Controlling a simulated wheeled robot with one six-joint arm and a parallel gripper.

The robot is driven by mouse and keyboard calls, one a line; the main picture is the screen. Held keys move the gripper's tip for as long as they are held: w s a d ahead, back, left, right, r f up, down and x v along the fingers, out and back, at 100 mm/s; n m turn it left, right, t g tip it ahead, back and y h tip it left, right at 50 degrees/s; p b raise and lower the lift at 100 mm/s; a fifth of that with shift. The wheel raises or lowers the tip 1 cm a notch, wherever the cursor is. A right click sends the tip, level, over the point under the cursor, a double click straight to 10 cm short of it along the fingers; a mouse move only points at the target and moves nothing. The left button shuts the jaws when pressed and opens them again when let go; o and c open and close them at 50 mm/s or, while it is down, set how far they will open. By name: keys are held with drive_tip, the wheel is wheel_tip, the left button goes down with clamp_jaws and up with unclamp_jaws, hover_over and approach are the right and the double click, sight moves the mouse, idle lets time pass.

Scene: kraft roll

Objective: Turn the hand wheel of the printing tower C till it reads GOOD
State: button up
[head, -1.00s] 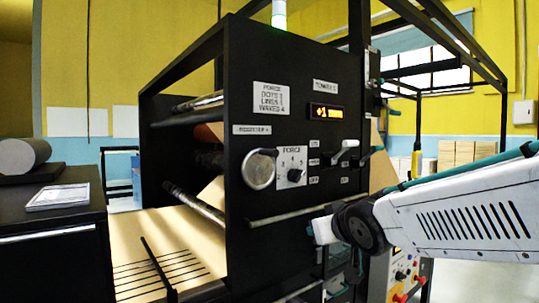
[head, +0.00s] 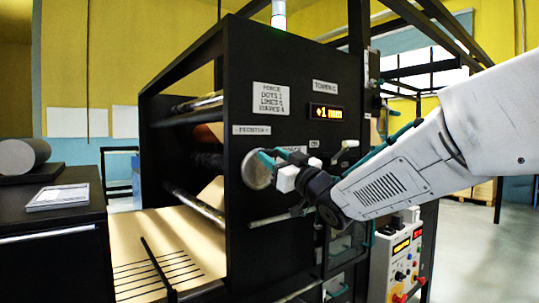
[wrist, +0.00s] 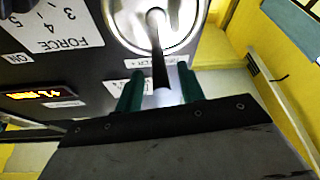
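The hand wheel (head: 255,169) is a pale metal disc on the black side panel of the tower labelled TOWER C (head: 325,87). Its display (head: 327,113) shows +1 and a word too blurred to read. My gripper (head: 268,160) is at the wheel's right side, partly covering it. In the wrist view the wheel (wrist: 120,20) is at the top, with a dark handle (wrist: 158,62) running from it between my two teal fingers (wrist: 161,92). The fingers stand apart, with gaps visible beside the handle.
A plate (head: 271,98) lists force settings for dots, lines and waves. The FORCE dial is mostly hidden behind my gripper in the head view. A control box (head: 404,262) with buttons stands lower right. A dark cabinet (head: 50,240) is at left, and brown paper (head: 170,245) runs through the tower.

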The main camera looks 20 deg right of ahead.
drive_tip(key=shift+x, duration=1.05)
clamp_jaws()
drive_tip(key=shift+n, duration=0.3)
drive_tip(key=shift+s+a+f+n+g+y, duration=0.2)
drive_tip(key=shift+a+n+g+y, duration=0.35)
drive_tip(key=shift+n, duration=1.2)
drive_tip(key=shift+s+a+f+n+g+y, duration=0.15)
drive_tip(key=shift+a+n+g+y, duration=0.35)
drive_tip(key=shift+n, duration=1.2)
drive_tip(key=shift+s+a+f+n+g+y, duration=0.1)
drive_tip(key=shift+a+f+n+g+y, duration=0.15)
drive_tip(key=shift+n+g+y, duration=1)
drive_tip(key=shift+a+n+t+h, duration=0.1)
drive_tip(key=shift+n+t+h, duration=0.2)
drive_tip(key=shift+n+h, duration=0.3)
unclamp_jaws()
